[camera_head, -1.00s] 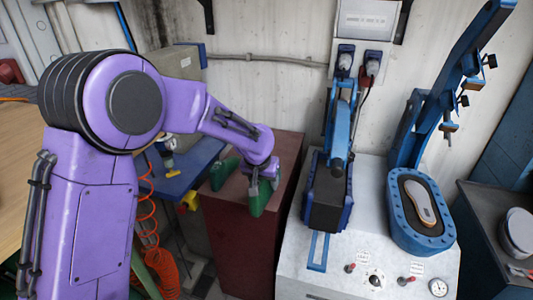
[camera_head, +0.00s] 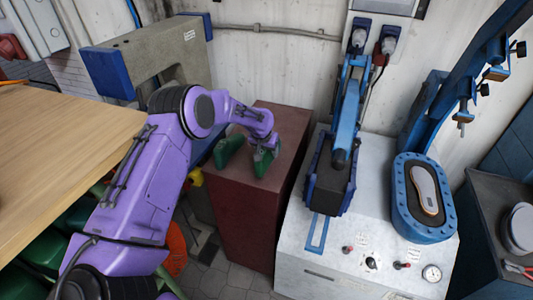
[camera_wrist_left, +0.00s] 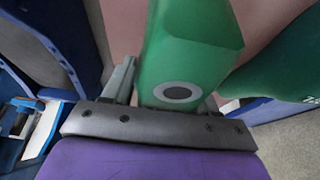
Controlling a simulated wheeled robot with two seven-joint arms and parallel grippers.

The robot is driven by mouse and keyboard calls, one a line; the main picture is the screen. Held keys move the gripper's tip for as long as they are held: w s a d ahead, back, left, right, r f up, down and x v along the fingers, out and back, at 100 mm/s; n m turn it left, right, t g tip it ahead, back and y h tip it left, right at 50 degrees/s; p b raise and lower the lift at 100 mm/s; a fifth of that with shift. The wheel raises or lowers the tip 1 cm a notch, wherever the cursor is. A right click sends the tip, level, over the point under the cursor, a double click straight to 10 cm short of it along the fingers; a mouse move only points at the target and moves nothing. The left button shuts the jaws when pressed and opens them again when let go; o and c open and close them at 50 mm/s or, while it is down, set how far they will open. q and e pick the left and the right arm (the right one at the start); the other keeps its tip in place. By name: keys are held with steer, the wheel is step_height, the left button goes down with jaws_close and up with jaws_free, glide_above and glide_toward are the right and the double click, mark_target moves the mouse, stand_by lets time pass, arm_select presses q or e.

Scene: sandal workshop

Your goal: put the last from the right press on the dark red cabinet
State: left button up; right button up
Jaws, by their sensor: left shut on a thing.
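A green last (camera_head: 261,164) is upright in my left gripper (camera_head: 267,148), which is shut on it from above. The last is at the top of the dark red cabinet (camera_head: 287,123); I cannot tell for sure whether its underside touches. In the left wrist view the held last (camera_wrist_left: 190,50) shows a dark round hole with a pale ring. A second green last (camera_head: 227,152) stands on the cabinet just to the left, and it shows at the right in the wrist view (camera_wrist_left: 280,62). The right press (camera_head: 424,228) holds a sole (camera_head: 424,188) on its oval blue bed. My right gripper is out of view.
Another blue press (camera_head: 330,185) stands right of the cabinet on the pale machine top (camera_head: 290,240). A wooden table (camera_head: 60,150) and a grey-beige machine (camera_head: 150,55) are at the left. The back right of the cabinet top is bare.

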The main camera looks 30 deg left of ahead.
arm_select(q)
steer(key=f, duration=0.3)
steer(key=shift+a+p, duration=0.2)
steer(key=shift+p, duration=0.2)
steer(key=shift+w+f, duration=0.1)
steer(key=shift+f, duration=0.15)
steer(key=o, duration=1)
steer(key=shift+f, duration=0.1)
steer(key=shift+c, duration=0.2)
steer(key=o, duration=0.4)
steer(key=shift+r, duration=0.3)
steer(key=b+v, duration=0.1)
steer(key=v, duration=0.5)
steer(key=b+v, duration=0.1)
steer(key=v, duration=0.5)
steer(key=shift+s+d+f, duration=0.1)
steer(key=shift+s+f, duration=0.05)
steer(key=shift+s, duration=0.05)
